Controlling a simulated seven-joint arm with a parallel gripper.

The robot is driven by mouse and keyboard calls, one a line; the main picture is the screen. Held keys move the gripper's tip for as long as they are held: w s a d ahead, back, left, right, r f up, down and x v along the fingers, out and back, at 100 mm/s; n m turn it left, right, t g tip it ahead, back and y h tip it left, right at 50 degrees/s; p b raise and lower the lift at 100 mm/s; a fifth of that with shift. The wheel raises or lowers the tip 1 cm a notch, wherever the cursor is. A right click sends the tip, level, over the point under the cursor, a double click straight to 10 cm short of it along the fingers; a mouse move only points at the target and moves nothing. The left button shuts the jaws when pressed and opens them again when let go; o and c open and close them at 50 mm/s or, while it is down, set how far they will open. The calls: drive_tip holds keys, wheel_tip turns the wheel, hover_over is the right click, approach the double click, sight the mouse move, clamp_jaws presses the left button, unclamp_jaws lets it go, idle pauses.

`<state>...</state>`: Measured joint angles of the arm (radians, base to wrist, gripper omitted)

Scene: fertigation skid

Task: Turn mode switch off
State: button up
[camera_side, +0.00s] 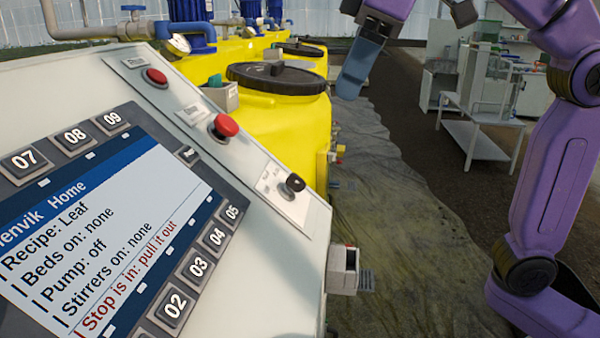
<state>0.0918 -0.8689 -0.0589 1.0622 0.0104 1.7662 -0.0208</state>
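A small black knob (294,183), which looks like the mode switch, sits on a white label plate at the lower right of the sloped control panel (262,265). The plate's lettering is too small to read, so its set position cannot be told. My gripper (352,88) hangs above and to the right of the panel, apart from the knob. Its blue-grey finger part points down. Only one finger shows clearly, so whether it is open or shut cannot be told.
A red mushroom button (223,127) and another red button (156,77) stand up from the panel near the knob. The screen (95,240) reads "Stop is in: pull it out". Yellow tanks (285,120) stand behind.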

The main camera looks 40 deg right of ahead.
sight(299, 177)
drive_tip(key=x, duration=1.6)
drive_tip(key=shift+w+a+r, duration=0.15)
drive_tip(key=shift+w+a, duration=0.15)
drive_tip(key=shift+w, duration=0.1)
clamp_jaws()
